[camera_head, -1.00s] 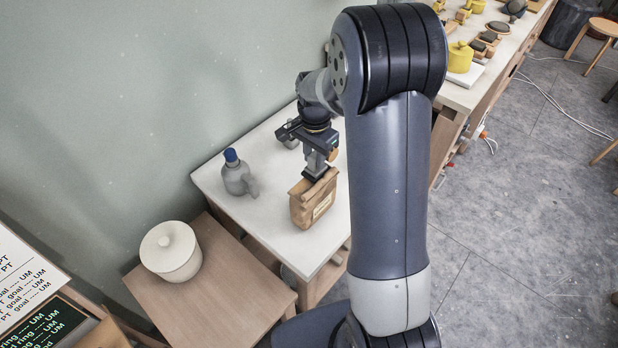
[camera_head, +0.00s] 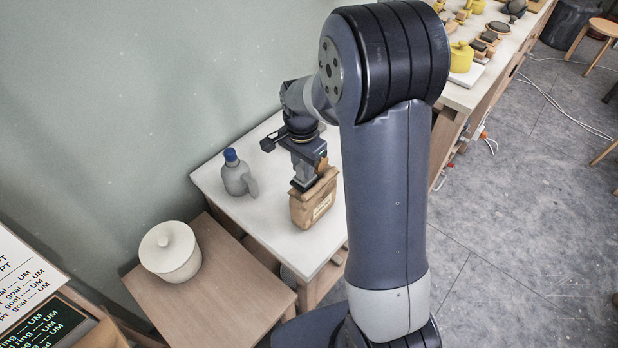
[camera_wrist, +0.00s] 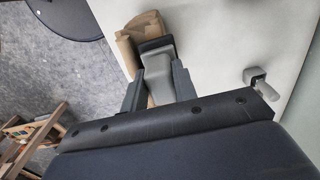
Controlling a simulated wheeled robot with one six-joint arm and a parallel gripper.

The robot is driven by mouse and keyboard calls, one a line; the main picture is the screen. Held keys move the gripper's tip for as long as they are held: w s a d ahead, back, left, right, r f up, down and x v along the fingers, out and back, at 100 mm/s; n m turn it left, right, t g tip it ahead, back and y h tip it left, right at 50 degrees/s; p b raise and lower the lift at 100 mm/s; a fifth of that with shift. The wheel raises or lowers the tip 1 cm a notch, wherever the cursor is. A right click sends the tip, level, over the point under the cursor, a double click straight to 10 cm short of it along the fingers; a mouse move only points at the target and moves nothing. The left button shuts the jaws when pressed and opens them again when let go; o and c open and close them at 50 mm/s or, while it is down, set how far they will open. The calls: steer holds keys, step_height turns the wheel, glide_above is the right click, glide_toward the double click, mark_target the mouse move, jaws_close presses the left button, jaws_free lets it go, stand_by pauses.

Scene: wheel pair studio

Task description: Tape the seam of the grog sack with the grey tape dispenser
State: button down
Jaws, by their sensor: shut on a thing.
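The brown grog sack (camera_head: 315,203) stands upright on the white table in the head view, a pale label on its front. It also shows at the top of the wrist view (camera_wrist: 144,24). My gripper (camera_head: 308,171) is over the left part of the sack's top. In the wrist view my gripper (camera_wrist: 158,88) is shut on the grey tape dispenser (camera_wrist: 157,72). The dispenser's dark end (camera_wrist: 156,45) is against or just over the sack's top; I cannot tell whether it touches. The seam is partly hidden by the dispenser.
A grey bottle with a blue cap (camera_head: 236,175) stands left of the sack on the white table (camera_head: 285,240). A lidded white pot (camera_head: 170,252) sits on the lower wooden table.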

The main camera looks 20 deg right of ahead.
steer(key=shift+s+a, duration=0.1)
steer(key=shift+a, duration=0.05)
stand_by(0.4)
steer(key=shift+s+a, duration=0.6)
steer(key=shift+a, duration=0.3)
steer(key=shift+s+a, duration=0.6)
steer(key=shift+a, duration=0.25)
steer(key=shift+s+a, duration=0.35)
steer(key=shift+a, duration=0.1)
steer(key=shift+w+d, duration=0.65)
steer(key=shift+d, duration=0.3)
steer(key=shift+w+d, duration=0.65)
steer(key=shift+d, duration=0.3)
steer(key=shift+w+d, duration=0.65)
steer(key=shift+d, duration=0.3)
steer(key=shift+w+d, duration=0.6)
steer(key=shift+d, duration=0.3)
